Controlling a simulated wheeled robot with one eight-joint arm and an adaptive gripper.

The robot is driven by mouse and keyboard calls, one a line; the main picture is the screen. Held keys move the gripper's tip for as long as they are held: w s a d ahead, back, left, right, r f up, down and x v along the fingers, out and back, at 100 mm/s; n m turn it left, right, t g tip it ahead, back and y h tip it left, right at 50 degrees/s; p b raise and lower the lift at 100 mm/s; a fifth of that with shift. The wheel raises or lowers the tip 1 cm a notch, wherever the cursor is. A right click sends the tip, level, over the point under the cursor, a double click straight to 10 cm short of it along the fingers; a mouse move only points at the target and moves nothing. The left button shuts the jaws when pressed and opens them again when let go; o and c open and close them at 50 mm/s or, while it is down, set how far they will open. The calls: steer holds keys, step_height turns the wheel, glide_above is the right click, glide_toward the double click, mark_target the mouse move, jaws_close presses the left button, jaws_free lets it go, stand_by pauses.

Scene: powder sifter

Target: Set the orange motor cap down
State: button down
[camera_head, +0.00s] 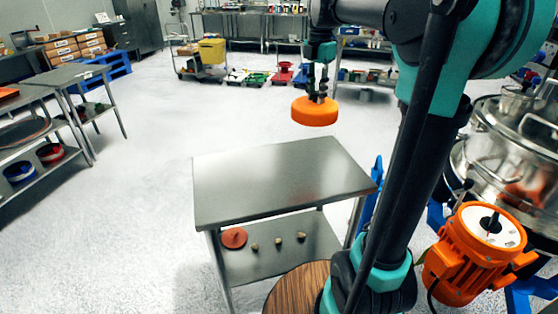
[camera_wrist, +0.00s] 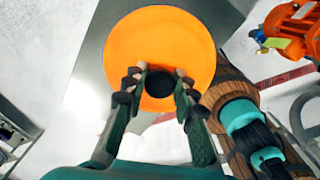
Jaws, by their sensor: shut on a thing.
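The orange motor cap (camera_head: 315,112) is a round disc held in the air by my gripper (camera_head: 317,95). In the head view it shows above and beyond the far edge of a bare steel table (camera_head: 280,180). In the wrist view the cap (camera_wrist: 160,40) fills the upper middle, over part of the steel table top (camera_wrist: 90,75).
The table's lower shelf (camera_head: 285,255) holds a red disc (camera_head: 234,238) and several small knobs. A large steel sifter (camera_head: 515,150) stands at the right. Another steel table (camera_head: 65,77) is at the left.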

steer(key=shift+w+f, duration=0.25)
step_height(320, 180, down, 20)
steer(key=shift+r, duration=0.25)
steer(key=c, duration=1.2)
jaws_free()
steer(key=shift+f, duration=0.1)
step_height(320, 180, up, 12)
steer(key=shift+r, duration=0.15)
